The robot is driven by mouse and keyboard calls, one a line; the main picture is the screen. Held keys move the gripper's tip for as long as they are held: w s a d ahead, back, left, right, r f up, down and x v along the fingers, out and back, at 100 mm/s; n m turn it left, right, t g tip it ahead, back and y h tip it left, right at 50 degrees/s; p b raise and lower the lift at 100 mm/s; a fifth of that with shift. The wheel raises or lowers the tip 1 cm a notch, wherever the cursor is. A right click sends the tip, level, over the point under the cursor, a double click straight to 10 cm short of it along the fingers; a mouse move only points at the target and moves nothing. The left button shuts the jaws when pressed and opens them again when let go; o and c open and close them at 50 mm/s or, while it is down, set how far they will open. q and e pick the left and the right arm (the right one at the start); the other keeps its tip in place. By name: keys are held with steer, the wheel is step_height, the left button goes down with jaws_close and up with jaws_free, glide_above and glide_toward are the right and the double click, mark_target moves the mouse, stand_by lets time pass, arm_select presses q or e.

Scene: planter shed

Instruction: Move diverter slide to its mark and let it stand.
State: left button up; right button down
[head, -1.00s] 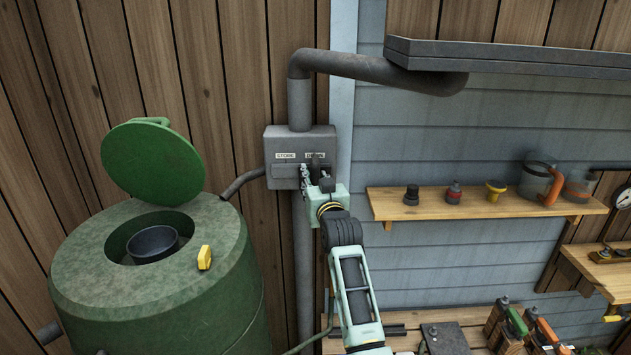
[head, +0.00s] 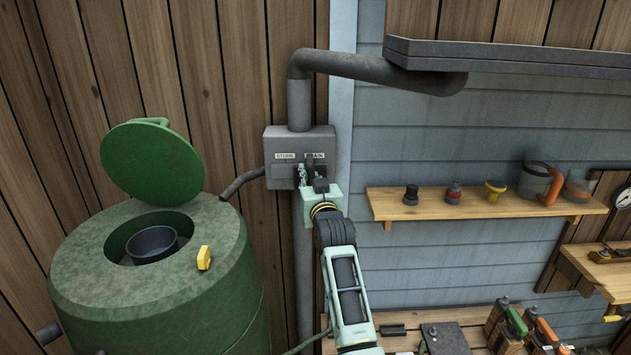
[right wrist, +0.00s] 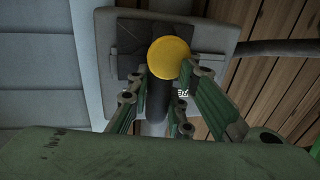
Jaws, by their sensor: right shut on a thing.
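The grey diverter box (head: 276,172) is on the wall below the bent downpipe, with a STORE label on the left and a DRAIN label on the right. The slide's round yellow knob (right wrist: 170,60) is in the right wrist view, between the fingers of my right gripper (right wrist: 168,78), which is shut on it. In the head view my right gripper (head: 309,174) is at the box front, below the labels and nearer DRAIN. It hides the knob there, and I cannot see exactly where the slide stands against its mark. My left gripper is out of view.
A green barrel (head: 160,290) with its lid (head: 152,165) raised stands left of the box, joined by a short pipe (head: 241,181). A wooden shelf (head: 480,206) with bottles and jugs is to the right. A workbench (head: 400,343) with tools lies below.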

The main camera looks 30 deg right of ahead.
steer(key=shift+w+a, duration=0.4)
steer(key=shift+a, duration=0.25)
steer(key=shift+w+a, duration=0.4)
steer(key=shift+a, duration=0.3)
steer(key=shift+w+a, duration=0.4)
steer(key=shift+a, duration=0.25)
steer(key=shift+w+a+b, duration=0.45)
steer(key=shift+w+a, duration=0.1)
steer(key=shift+a, duration=0.35)
steer(key=c, duration=1.5)
jaws_free()
steer(key=shift+c, duration=0.3)
